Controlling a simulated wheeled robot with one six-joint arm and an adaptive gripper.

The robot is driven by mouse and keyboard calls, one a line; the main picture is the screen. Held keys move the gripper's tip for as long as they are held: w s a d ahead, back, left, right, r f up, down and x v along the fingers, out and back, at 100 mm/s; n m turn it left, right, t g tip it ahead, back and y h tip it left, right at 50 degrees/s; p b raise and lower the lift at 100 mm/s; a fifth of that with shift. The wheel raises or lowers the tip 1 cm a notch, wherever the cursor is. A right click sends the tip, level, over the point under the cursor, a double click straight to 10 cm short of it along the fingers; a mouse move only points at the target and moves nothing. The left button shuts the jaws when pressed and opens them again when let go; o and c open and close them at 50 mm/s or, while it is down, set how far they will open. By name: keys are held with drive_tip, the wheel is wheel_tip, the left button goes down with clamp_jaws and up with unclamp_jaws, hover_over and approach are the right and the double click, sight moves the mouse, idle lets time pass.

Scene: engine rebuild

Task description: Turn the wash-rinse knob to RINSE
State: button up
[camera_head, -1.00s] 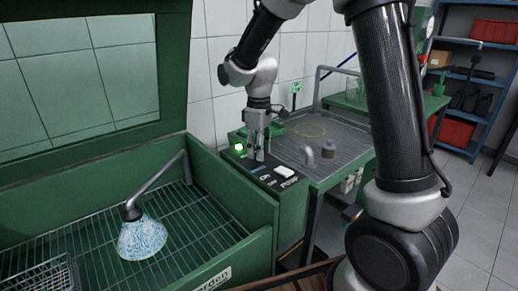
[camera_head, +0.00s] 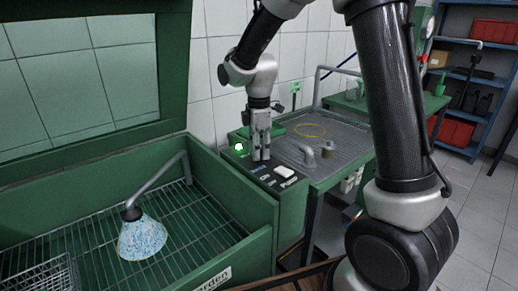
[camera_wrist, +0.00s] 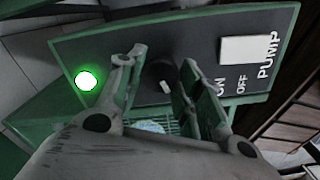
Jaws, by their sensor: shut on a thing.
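The wash-rinse knob (camera_wrist: 158,76) is a dark round knob with a short white mark on the green-framed black control panel (camera_wrist: 205,30). It sits between the two fingers of my gripper (camera_wrist: 156,82) in the wrist view. My gripper is shut on the knob. In the head view my gripper (camera_head: 261,152) points down at the panel (camera_head: 268,178), and its fingers hide the knob. The WASH and RINSE lettering cannot be read in either view, so I cannot tell which setting the mark points to.
A white PUMP switch (camera_wrist: 250,49) with ON and OFF labels is beside the knob. A lit green lamp (camera_wrist: 86,79) is on the other side. A green wash basin (camera_head: 232,185) with a spraying nozzle (camera_head: 132,214) stands at left. A ribbed drain table (camera_head: 345,140) stands behind the panel.

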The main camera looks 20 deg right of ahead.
idle(0.4)
drive_tip(key=o, duration=1)
drive_tip(key=shift+o, duration=0.2)
wheel_tip(320, 180, up, 12)
